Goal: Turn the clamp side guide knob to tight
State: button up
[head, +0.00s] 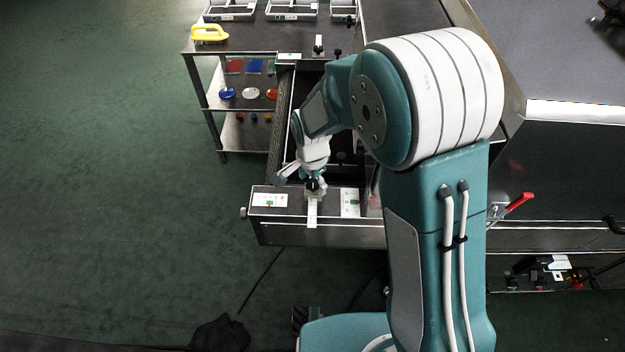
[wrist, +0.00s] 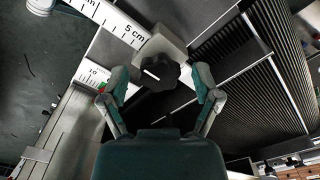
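The clamp side guide knob is a black lobed knob (wrist: 158,74) with a white pointer line, on a light grey block (wrist: 166,44) in the wrist view. The pointer line aims toward the left of that picture. My gripper (wrist: 160,76) is open, with one finger on each side of the knob and a visible gap on both sides. In the head view my gripper (head: 300,178) is over the knob (head: 313,184) at the machine's front end, partly covering it. A white scale marked 5 cm and 10 (wrist: 112,20) runs beside the block.
A ribbed dark conveyor belt (wrist: 262,62) lies right of the knob in the wrist view. White label cards (head: 270,200) sit on the steel front panel. A steel shelf cart (head: 225,46) with a yellow-handled item (head: 209,33) stands behind. Green floor is clear at left.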

aim_at(312, 182)
notch_tip(312, 182, up, 12)
dwell(0.7)
jog(key=shift+w+a, duration=0.1)
jog(key=s+d+r+n+t, duration=0.3)
jog(key=s+d+r+n, duration=0.1)
jog(key=s+d+r, duration=0.55)
jog(key=s+d+r+n+t, duration=0.2)
jog(key=s+d+n, duration=0.3)
jog(key=s+d, duration=0.3)
jog(key=shift+s+r+t, duration=0.3)
jog(key=shift+s+r, duration=0.25)
jog(key=shift+c, duration=0.4)
dwell(0.5)
